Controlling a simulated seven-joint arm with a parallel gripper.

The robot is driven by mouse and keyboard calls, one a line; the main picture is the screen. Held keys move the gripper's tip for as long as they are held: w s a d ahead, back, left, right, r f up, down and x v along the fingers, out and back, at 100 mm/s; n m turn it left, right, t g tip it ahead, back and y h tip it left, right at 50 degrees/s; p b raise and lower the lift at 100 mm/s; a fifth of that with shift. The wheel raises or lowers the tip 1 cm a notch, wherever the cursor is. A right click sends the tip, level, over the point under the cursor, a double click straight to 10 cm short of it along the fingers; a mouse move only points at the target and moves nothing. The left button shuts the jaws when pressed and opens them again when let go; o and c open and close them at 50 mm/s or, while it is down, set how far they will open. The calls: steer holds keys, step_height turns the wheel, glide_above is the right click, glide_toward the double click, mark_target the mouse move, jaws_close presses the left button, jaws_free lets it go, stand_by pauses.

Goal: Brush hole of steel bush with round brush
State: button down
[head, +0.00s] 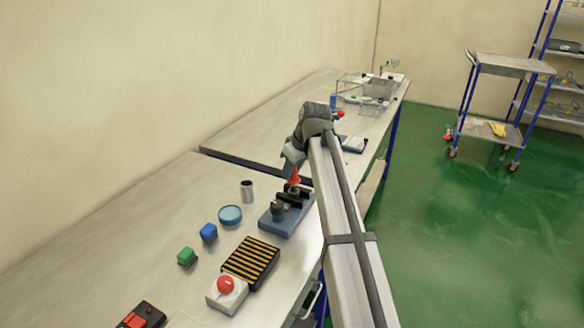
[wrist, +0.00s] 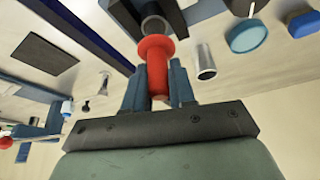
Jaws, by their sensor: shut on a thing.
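My gripper (head: 292,172) is shut on the red handle of the round brush (head: 293,179). The red handle with its wide collar also shows between the blue fingers in the wrist view (wrist: 157,62). The brush is over a blue vise (head: 287,220) with dark jaws; its bristles are hidden. In the wrist view a grey round part, likely the steel bush (wrist: 153,24), shows at the vise just beyond the handle collar. I cannot tell whether the brush is inside the hole or only above it.
A black-and-yellow striped block (head: 251,262) and a red push button (head: 226,286) sit nearer. Bench space at left is clear.

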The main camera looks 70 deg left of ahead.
steer(key=shift+r, duration=0.9)
steer(key=shift+f, duration=0.1)
steer(key=shift+f, duration=0.8)
steer(key=shift+r, duration=0.1)
steer(key=shift+r, duration=0.85)
steer(key=shift+f, duration=0.1)
steer(key=shift+f, duration=0.85)
steer(key=shift+r, duration=0.15)
steer(key=shift+r, duration=0.8)
